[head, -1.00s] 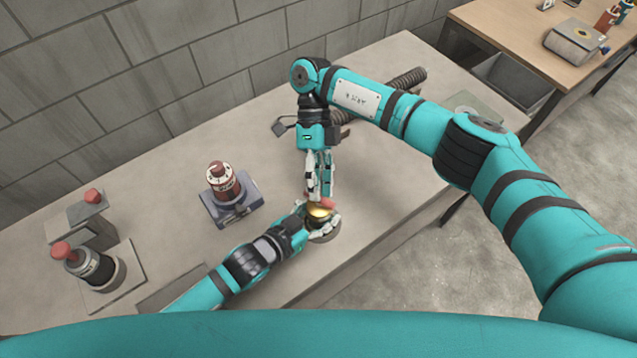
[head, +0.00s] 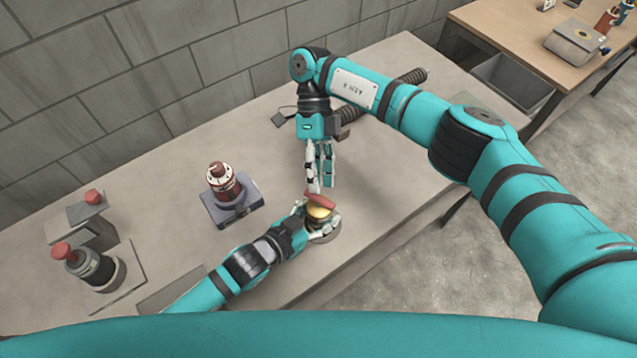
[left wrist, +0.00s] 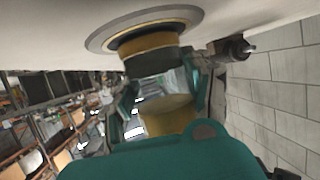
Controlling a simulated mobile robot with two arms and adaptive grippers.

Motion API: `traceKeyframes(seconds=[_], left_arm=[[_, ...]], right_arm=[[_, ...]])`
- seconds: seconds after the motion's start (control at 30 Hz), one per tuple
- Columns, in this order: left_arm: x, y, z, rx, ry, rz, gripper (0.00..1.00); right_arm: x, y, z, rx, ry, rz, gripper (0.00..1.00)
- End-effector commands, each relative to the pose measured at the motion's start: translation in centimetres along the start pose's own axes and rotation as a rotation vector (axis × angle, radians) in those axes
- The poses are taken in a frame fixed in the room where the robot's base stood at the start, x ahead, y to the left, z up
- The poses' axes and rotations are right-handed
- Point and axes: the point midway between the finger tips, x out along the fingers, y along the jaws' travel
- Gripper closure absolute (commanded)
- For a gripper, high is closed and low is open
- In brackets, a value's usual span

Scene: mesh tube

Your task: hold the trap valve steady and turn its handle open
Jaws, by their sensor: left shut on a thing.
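The trap valve has a brass body (head: 318,212) with a red handle (head: 320,201) on top, and it stands on a round base (head: 326,236) near the table's front edge. My left gripper (head: 320,224) is shut on the valve body from the left. In the left wrist view the brass body (left wrist: 168,117) shows between the fingers, with the round flange (left wrist: 112,38) at the top. My right gripper (head: 320,188) points down just above the handle. Its two fingers are apart and hold nothing. The handle lies slanted, its right end lower in the picture.
A dark red dial unit (head: 224,183) on a grey-blue base stands left of the valve. Red-knobbed devices (head: 93,268) stand at the far left. The table (head: 390,190) is clear right of the valve.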

Motion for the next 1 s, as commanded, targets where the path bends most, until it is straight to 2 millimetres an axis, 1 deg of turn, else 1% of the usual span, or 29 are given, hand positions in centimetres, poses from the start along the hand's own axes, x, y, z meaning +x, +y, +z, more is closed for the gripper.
traceKeyframes(seconds=[0.03,0.17,0.33,0.5,0.8,0.83,1.0], left_arm=[[0.0,0.0,-0.1,-0.001,0.001,0.0,0.88],[0.0,0.0,0.0,-0.001,0.001,0.001,0.88],[0.0,0.0,0.0,-0.001,0.001,0.0,0.88],[0.0,0.0,0.0,-0.001,0.001,0.0,0.88],[0.0,0.0,0.0,-0.001,0.001,0.0,0.88],[0.0,0.0,0.0,-0.001,0.001,0.0,0.47],[0.0,0.0,0.0,-0.001,0.001,0.0,0.25]], right_arm=[[-1.1,0.1,0.1,0.001,-0.003,-0.003,0.75],[-3.5,0.1,0.1,0.002,-0.003,-0.003,0.75],[-5.0,0.0,0.0,0.001,0.001,-0.002,0.75],[-5.5,0.0,0.0,-0.001,0.0,-0.001,0.75],[-5.5,0.0,0.0,-0.001,0.0,-0.001,0.75],[-5.5,0.0,0.0,-0.001,0.0,-0.001,0.75],[-5.5,0.0,0.0,-0.001,0.0,-0.001,0.75]])
